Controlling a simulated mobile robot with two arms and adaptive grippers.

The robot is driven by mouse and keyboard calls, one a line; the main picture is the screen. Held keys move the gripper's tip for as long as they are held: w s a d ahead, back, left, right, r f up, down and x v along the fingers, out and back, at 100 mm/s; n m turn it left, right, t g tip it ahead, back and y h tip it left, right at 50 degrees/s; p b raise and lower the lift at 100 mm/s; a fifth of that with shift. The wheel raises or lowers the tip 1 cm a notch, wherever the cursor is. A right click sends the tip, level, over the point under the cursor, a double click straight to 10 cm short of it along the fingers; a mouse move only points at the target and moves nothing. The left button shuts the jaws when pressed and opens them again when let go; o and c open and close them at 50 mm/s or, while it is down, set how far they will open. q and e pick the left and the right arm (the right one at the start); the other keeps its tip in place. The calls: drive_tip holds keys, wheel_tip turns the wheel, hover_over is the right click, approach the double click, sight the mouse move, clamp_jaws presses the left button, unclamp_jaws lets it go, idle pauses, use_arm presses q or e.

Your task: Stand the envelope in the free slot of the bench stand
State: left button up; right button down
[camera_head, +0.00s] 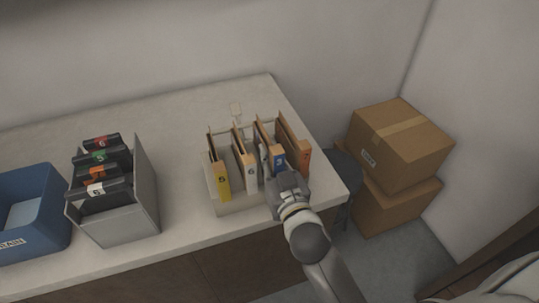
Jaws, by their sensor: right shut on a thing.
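The bench stand (238,202) is a pale rack near the right end of the counter. Upright brown envelopes stand in it, with a yellow label (222,182), a white label (250,172) and an orange label (304,158). Between the white and orange ones is an envelope with a blue label (278,157). My right gripper (283,178) is shut on this blue-labelled envelope at its near end. The envelope is upright, within the row. My gripper hides its lower part, so I cannot tell whether it is fully seated. My left gripper is not in view.
A grey holder (128,222) with several dark labelled items stands left of the stand, and a blue bin (38,195) is at far left. Counter space (183,165) between holder and stand is clear. Cardboard boxes (400,150) are stacked right of the counter, beside a dark round stool (345,172).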

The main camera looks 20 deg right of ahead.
drive_tip(key=shift+f, duration=0.1)
drive_tip(key=c, duration=1.5)
unclamp_jaws()
drive_tip(key=shift+o, duration=0.2)
drive_tip(key=shift+s, duration=0.15)
drive_tip(key=s, duration=1.1)
drive_tip(key=shift+s+d, duration=0.2)
drive_tip(key=shift+s, duration=0.2)
